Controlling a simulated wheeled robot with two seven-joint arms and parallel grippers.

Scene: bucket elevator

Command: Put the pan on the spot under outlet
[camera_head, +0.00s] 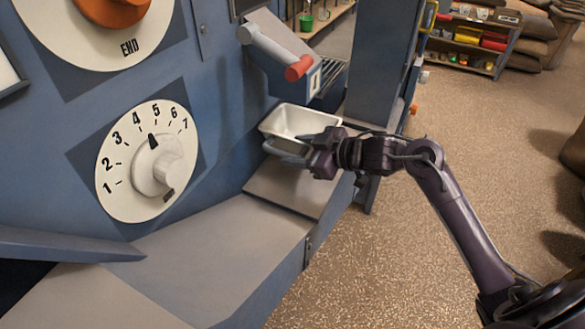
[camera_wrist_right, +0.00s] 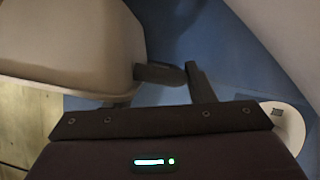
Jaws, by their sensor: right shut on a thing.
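The metal pan (camera_head: 302,122) is at the upper middle of the head view, beside the blue machine and over the far end of a grey ledge (camera_head: 292,195). My right gripper (camera_head: 293,155) is shut on the pan at its near side. The pan also fills the upper left of the right wrist view (camera_wrist_right: 70,45), next to the fingers (camera_wrist_right: 180,78). I cannot tell whether the pan touches the ledge. The outlet seems to be the grey chute (camera_head: 285,50) above and behind the pan. No marked spot is clear below it. My left gripper is not in view.
A lever with a red knob (camera_head: 299,68) juts out above the pan. A numbered dial (camera_head: 148,160) is on the blue panel at left. A blue post (camera_head: 380,75) stands just right of the pan. Open floor (camera_head: 470,170) lies to the right, with shelves (camera_head: 465,40) behind.

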